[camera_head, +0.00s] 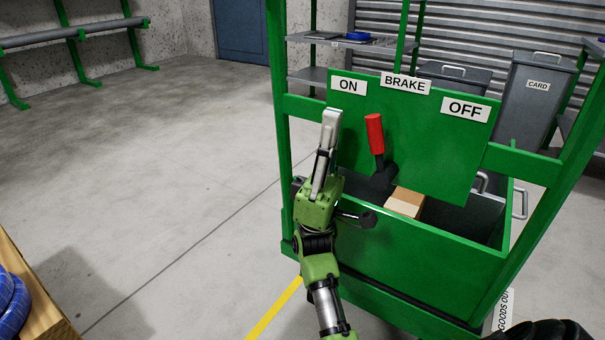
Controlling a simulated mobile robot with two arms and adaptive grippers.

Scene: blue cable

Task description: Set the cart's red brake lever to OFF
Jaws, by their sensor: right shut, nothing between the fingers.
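The brake lever has a red grip (376,134) on a dark base and stands on a green panel (425,137) of the cart. It is near upright, leaning a little left, and its top points between the ON label (348,87) and the BRAKE label (405,83). The OFF label (466,109) is at the panel's right. My right gripper (331,120) is shut and empty, pointing up at the panel's left edge. It is left of the red grip, with a visible gap between them. My left gripper is not in view.
The green cart bin (430,255) holds a cardboard box (405,202) below the lever. Green posts stand on both sides of the panel. Grey bins, one marked CARD (537,86), stand behind. Blue cable (12,305) lies on wood at lower left. The floor at left is clear.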

